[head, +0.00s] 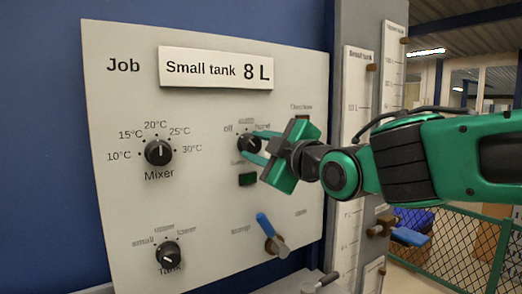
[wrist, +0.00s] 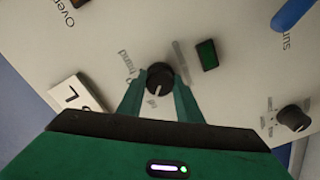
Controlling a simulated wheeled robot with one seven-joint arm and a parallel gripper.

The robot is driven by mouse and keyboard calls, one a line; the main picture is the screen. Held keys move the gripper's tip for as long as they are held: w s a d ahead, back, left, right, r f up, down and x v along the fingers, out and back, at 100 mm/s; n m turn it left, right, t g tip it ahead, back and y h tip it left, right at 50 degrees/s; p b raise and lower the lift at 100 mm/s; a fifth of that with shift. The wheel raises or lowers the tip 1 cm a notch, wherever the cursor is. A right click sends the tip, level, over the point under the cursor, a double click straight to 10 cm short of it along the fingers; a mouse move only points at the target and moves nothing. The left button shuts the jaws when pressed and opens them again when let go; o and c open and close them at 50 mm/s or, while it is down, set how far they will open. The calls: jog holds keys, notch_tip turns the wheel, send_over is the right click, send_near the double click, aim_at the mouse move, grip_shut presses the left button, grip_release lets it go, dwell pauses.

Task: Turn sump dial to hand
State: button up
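The sump dial is a black round knob (head: 249,144) on the pale panel, with "off" at its upper left and "hand" at its upper right. In the wrist view the knob (wrist: 160,77) has its white pointer mark toward the "off" label. My green gripper (head: 256,147) faces the panel with its fingers on either side of the knob. In the wrist view the fingertips of my gripper (wrist: 159,74) straddle the knob closely; firm contact does not show. The label between "off" and "hand" is partly hidden by a finger in the wrist view.
A dark green button (head: 248,180) sits just below the dial. The Mixer dial (head: 158,152), the Tank dial (head: 169,255) and a blue-handled valve (head: 271,235) are on the same panel. White gauge strips (head: 352,130) stand to the right, behind my arm.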

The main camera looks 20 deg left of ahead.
jog(key=shift+d, duration=0.2)
jog(key=shift+a, duration=0.1)
jog(key=shift+m, duration=0.3)
jog(key=m, duration=0.3)
jog(key=shift+r, duration=0.1)
jog(key=m, duration=0.5)
jog(key=shift+r+m, duration=0.1)
jog(key=shift+m, duration=0.3)
jog(key=m, duration=0.4)
jog(key=shift+w+m, duration=0.1)
jog(key=shift+m, duration=2.2)
